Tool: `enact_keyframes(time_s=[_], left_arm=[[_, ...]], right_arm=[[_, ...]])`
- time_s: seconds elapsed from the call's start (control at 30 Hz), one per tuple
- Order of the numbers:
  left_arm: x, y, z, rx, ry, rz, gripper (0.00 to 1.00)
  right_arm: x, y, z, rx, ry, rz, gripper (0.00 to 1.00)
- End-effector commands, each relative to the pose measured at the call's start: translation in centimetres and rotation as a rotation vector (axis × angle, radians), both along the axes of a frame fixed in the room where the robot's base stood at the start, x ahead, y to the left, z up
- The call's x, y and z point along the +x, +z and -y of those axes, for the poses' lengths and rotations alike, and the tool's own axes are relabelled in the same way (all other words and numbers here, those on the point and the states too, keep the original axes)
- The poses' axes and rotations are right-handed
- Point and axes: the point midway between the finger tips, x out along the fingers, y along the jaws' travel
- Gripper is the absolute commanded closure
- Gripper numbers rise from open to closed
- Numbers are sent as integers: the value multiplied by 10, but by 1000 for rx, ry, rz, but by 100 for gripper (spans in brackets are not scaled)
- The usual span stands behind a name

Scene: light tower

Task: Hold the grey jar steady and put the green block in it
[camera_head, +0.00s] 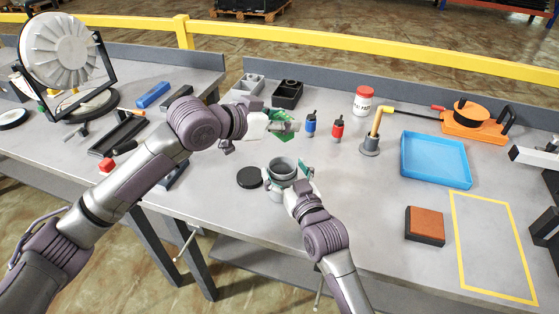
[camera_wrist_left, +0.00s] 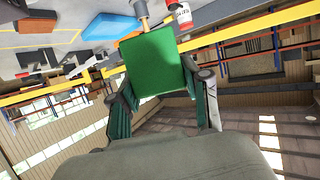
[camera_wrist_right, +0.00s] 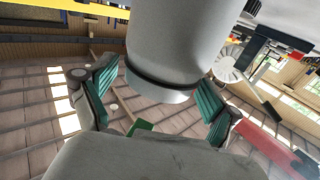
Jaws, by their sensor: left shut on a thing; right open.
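My left gripper (camera_head: 280,126) is shut on the green block (camera_head: 286,115) and holds it in the air, up and left of the right gripper. In the left wrist view the green block (camera_wrist_left: 155,62) sits between the teal finger pads. The grey jar (camera_head: 283,168) stands on the bench with its mouth open upward. My right gripper (camera_head: 289,181) is open at the jar, one finger on each side of it. In the right wrist view the jar (camera_wrist_right: 178,45) is between the spread fingers; I cannot tell whether they touch it.
A round black lid (camera_head: 249,177) lies left of the jar. Blue (camera_head: 311,124) and red (camera_head: 337,127) small bottles stand behind it. Black (camera_head: 288,92) and grey bins are at the back. A blue tray (camera_head: 435,158) and brown block (camera_head: 425,225) are right. Bench between is clear.

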Motion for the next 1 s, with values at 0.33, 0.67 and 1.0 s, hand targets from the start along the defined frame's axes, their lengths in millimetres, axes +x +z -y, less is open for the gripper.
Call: enact_keyframes(time_s=[0.33,0.67,1.0], left_arm=[[0,1,0,-1,0,2,94],[0,1,0,-1,0,2,94],[0,1,0,-1,0,2,94]], right_arm=[[34,1,-15,1,0,1,11],[36,0,-15,1,0,0,14],[36,0,-15,1,0,0,71]])
